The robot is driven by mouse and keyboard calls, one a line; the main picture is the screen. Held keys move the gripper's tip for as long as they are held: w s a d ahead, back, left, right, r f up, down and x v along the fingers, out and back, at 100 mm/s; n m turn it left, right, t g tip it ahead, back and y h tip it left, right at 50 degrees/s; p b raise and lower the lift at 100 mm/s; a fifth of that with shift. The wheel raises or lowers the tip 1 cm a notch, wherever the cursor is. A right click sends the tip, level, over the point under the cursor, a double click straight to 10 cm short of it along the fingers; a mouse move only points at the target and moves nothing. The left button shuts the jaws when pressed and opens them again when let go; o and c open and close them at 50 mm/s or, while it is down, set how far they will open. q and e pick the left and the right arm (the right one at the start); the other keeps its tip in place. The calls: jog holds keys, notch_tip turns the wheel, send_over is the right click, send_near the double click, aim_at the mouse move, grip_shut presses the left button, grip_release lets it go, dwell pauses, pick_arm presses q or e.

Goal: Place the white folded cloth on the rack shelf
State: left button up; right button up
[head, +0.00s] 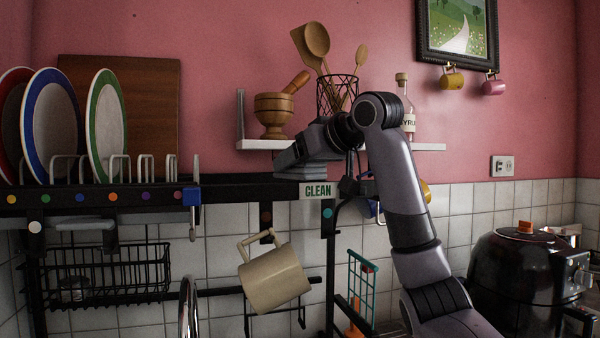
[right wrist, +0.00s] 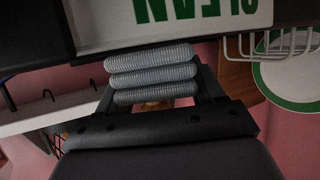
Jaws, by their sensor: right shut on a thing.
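The white folded cloth (right wrist: 152,72) looks like a grey-white ribbed stack of layers in the right wrist view. It sits between the two fingers of my right gripper (right wrist: 155,90), which is shut on it. In the head view the cloth (head: 299,159) shows as a layered edge under my right gripper (head: 303,148). It is just above the CLEAN label (head: 317,191) at the right end of the black rack shelf (head: 245,192). I cannot tell whether the cloth touches the shelf. My left gripper is not in view.
Several plates (head: 107,122) stand in a wire holder at the rack's left. A white wall shelf (head: 258,144) behind carries a mortar (head: 273,115), a utensil basket and a bottle (head: 403,100). A beige mug (head: 273,278) hangs below. The rack top between plates and cloth looks clear.

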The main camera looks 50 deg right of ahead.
jog(key=shift+f, duration=1.05)
jog(key=shift+f, duration=0.1)
jog(key=shift+f, duration=0.15)
jog(key=o, duration=1.1)
jog(key=shift+r, duration=0.25)
jog(key=b+v, duration=0.1)
jog(key=v, duration=1.1)
jog(key=shift+r, duration=0.1)
